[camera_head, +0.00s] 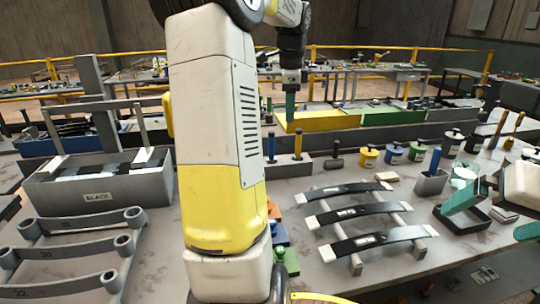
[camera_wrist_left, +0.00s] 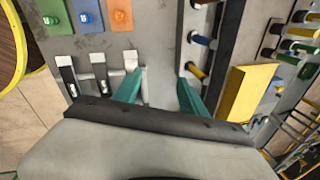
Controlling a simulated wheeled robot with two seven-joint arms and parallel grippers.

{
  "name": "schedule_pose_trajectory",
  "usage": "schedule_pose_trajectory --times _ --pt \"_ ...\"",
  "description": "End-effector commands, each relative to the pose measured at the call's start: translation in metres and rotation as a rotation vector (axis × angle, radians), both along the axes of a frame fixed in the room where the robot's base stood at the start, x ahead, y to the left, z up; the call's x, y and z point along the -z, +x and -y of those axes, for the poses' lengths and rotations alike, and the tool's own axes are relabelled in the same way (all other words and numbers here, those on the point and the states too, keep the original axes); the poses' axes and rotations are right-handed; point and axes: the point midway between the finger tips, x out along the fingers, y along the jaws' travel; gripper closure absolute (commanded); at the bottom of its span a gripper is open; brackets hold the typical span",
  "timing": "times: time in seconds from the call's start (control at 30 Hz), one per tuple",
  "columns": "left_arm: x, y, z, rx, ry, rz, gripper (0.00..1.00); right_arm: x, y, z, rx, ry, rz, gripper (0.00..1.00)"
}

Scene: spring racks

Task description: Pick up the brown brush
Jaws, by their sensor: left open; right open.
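Two upright tools with brown handles stand at the right of the bench in the head view; one brown brush (camera_head: 516,129) is further right, and a similar brown-handled tool (camera_head: 497,130) is beside it. Which one is the task's brush I cannot tell; their lower ends are unclear. My left gripper (camera_head: 290,108) hangs over the bench's back, well left of them. In the left wrist view my left gripper (camera_wrist_left: 158,92) has its teal fingers apart, with nothing between them. My right gripper (camera_head: 492,214) is at the right edge, nearer than the brown tools, open with no object visible between its fingers.
Dark leaf springs (camera_head: 358,212) lie on a rack mid-bench. Small pots (camera_head: 416,151) and a grey holder with a blue-handled tool (camera_head: 431,183) stand left of the brown tools. A grey box marked BLACK (camera_head: 97,197) is at left. My left arm hides the middle.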

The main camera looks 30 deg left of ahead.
Motion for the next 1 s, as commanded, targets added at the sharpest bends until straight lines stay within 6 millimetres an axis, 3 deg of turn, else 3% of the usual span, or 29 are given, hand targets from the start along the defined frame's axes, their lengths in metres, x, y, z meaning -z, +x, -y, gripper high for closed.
schedule_pose_trajectory --times 0.1,0.2,0.4,0.5,0.67,1.0 --pt "0.030 0.032 -0.054 0.139 0.019 -0.072 0.50 0.000 0.000 0.000 0.000 0.000 0.000 0.00" --pt "0.057 0.048 -0.098 0.256 0.018 -0.123 0.50 0.000 0.000 0.000 0.000 0.000 0.000 0.00" --pt "0.110 0.057 -0.174 0.429 -0.006 -0.189 0.50 0.000 0.000 0.000 0.000 0.000 0.000 0.00" --pt "0.128 0.054 -0.198 0.479 -0.016 -0.206 0.50 0.000 0.000 0.000 0.000 0.000 0.000 0.00" --pt "0.145 0.051 -0.214 0.517 -0.028 -0.216 0.50 0.000 0.000 0.000 0.000 0.000 0.000 0.00" --pt "0.185 0.050 -0.217 0.522 -0.030 -0.219 0.50 0.000 0.000 0.000 0.000 0.000 0.000 0.00"
